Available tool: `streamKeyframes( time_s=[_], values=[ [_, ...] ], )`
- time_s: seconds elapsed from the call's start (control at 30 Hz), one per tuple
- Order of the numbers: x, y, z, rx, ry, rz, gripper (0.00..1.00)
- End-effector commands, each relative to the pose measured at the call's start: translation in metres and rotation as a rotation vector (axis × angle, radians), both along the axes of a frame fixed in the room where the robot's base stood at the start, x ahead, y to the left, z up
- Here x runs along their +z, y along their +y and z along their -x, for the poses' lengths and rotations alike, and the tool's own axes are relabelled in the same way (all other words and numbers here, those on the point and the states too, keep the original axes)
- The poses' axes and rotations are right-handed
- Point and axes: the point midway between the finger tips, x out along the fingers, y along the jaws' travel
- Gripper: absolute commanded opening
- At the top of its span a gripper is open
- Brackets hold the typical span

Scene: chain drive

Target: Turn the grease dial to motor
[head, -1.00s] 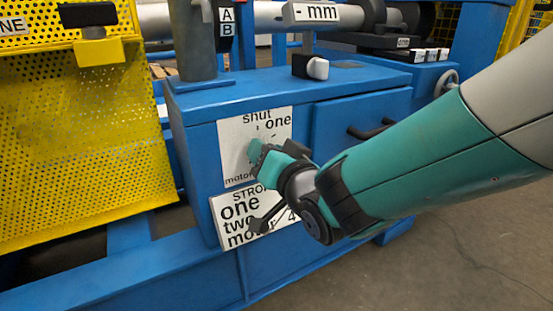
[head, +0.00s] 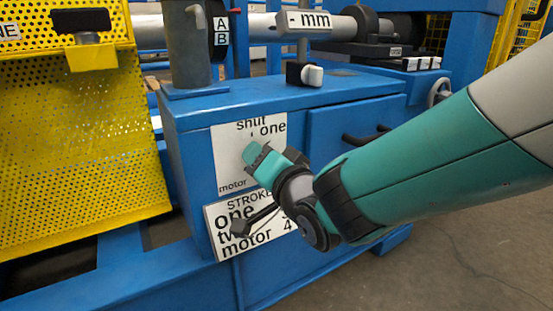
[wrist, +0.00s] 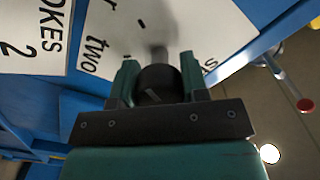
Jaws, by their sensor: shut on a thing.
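The grease dial's white plate (head: 229,145) is on the front of the blue cabinet in the head view, with "shut", "one" and "motor" readable. The plate also shows in the wrist view (wrist: 205,25), where "two" is readable. The dark round dial knob (wrist: 158,84) sits between my gripper's fingers in the wrist view. My gripper (head: 256,153) is shut on it, in front of the plate. In the head view my gripper hides the knob and part of the plate. A short light mark shows on the knob's face; which label it points to I cannot tell.
A second plate (head: 225,215) with stroke labels and a dark lever (head: 243,226) is just below. A yellow perforated guard (head: 75,150) stands at the left. Open floor (head: 450,240) lies at the right.

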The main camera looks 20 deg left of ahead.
Motion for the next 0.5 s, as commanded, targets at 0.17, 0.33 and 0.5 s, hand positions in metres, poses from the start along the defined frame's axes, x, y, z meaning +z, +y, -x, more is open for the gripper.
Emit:
streamKeyframes(
  time_s=[0.17,0.33,0.5],
  values=[
    [-0.0008,0.002,0.0024,0.006,0.005,-0.002,0.62],
    [-0.0004,0.0002,0.0007,0.002,0.002,-0.001,0.67],
    [0.0001,-0.002,0.0016,0.001,0.001,0.0,0.67]
  ],
)
